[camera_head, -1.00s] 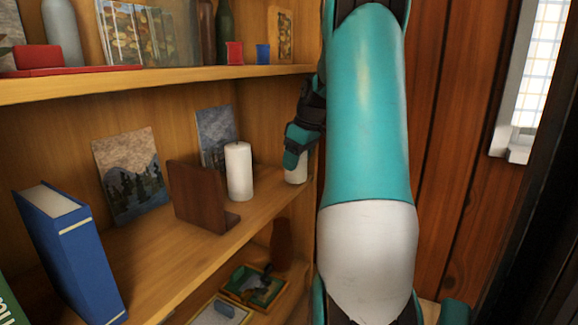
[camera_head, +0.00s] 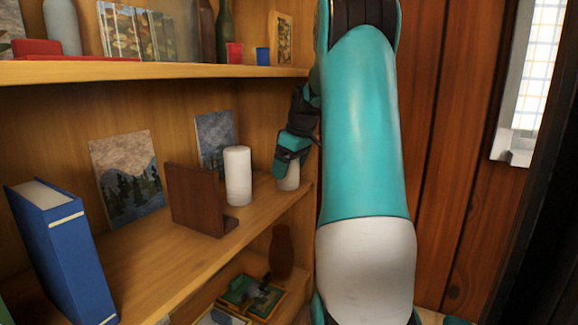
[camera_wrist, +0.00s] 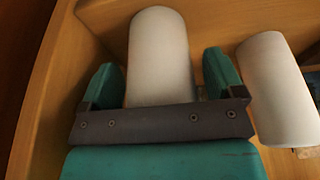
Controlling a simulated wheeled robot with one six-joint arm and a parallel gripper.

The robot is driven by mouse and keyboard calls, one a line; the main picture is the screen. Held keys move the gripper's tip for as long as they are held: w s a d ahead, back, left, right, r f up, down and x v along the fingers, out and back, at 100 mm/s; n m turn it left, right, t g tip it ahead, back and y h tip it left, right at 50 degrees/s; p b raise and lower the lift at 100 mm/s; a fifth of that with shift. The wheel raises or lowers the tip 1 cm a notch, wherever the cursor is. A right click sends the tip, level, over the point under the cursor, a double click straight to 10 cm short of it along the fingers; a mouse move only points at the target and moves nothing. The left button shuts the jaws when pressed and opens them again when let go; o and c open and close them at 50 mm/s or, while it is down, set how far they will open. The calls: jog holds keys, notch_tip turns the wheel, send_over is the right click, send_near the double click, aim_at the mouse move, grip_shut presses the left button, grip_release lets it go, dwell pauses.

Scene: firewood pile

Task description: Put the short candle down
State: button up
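The short white candle (camera_head: 289,179) is on the middle shelf near its right end, its upper part hidden by my gripper. In the wrist view the same candle (camera_wrist: 160,60) lies between my two fingers. My gripper (camera_wrist: 162,80) has a finger on each side of it; a narrow gap shows at the right finger, while the left finger is very close to or touching it. In the head view my gripper (camera_head: 291,158) reaches down over the candle from above. The candle's base appears to be at the shelf surface.
A taller white candle (camera_head: 238,176) stands just left, also close to my right finger in the wrist view (camera_wrist: 273,90). A brown bookend (camera_head: 195,200), two pictures and a blue book (camera_head: 65,255) stand further left. The upper shelf (camera_head: 150,73) is above; the wooden wall (camera_head: 450,150) is right.

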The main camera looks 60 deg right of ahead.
jog(key=shift+r, duration=0.1)
jog(key=shift+r+p, duration=0.35)
jog(key=shift+s+r+p, duration=0.65)
jog(key=shift+s+p, duration=0.15)
jog(key=shift+p, duration=0.3)
jog(key=s+p, duration=0.4)
jog(key=s, duration=0.6)
jog(key=shift+s+f+p, duration=0.3)
jog(key=shift+s+f, duration=0.1)
jog(key=shift+r, duration=0.1)
